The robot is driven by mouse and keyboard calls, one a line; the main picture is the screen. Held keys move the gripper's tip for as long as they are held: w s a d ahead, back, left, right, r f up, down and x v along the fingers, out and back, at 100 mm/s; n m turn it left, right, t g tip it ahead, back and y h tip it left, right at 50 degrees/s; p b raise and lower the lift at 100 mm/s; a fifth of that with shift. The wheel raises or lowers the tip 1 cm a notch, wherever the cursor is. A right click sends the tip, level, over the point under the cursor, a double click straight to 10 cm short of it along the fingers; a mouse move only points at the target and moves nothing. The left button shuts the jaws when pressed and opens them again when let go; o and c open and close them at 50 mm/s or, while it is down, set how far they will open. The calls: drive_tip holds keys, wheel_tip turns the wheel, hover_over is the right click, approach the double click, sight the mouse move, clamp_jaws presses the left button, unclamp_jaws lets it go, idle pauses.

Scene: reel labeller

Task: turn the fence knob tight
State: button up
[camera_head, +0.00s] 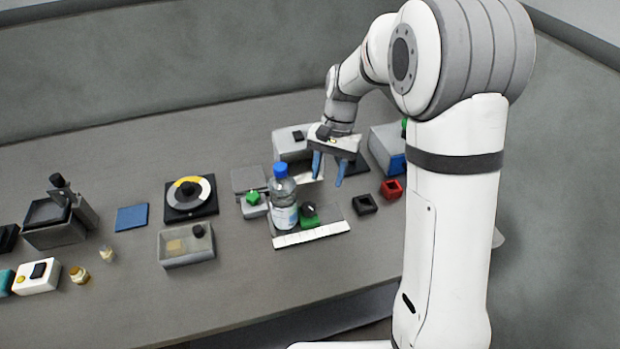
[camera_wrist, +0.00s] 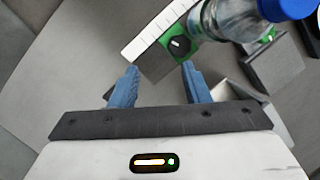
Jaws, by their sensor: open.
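A black knob with a white mark (camera_wrist: 179,45) sits on a green block, beside a white ruled strip (camera_wrist: 158,27) in the wrist view. This looks like the fence knob; in the head view the black knob on green (camera_head: 309,210) stands just right of the bottle. A clear bottle with a blue cap (camera_head: 284,202) stands close beside it and partly covers the green block in the wrist view. My gripper (camera_head: 328,170) is open and empty, with blue fingers, above and behind the knob, apart from it. The gripper (camera_wrist: 160,68) also shows in the wrist view.
The white ruled strip (camera_head: 312,234) runs along the plate's front edge. A green knob on a grey block (camera_head: 253,198) is left of the bottle. A black square holder (camera_head: 365,204) and a red one (camera_head: 391,189) stand to the right. A grey tray (camera_head: 187,247) is at front left.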

sight(310, 204)
drive_tip(key=shift+m+g, duration=0.4)
drive_tip(key=shift+g, duration=0.2)
drive_tip(key=a+f, duration=0.1)
drive_tip(key=f, duration=0.2)
drive_tip(key=a+f+p, duration=0.1)
drive_tip(key=f, duration=0.2)
drive_tip(key=a+f+p, duration=0.1)
drive_tip(key=a+f, duration=0.1)
drive_tip(key=f, duration=0.2)
drive_tip(key=shift+c, duration=0.4)
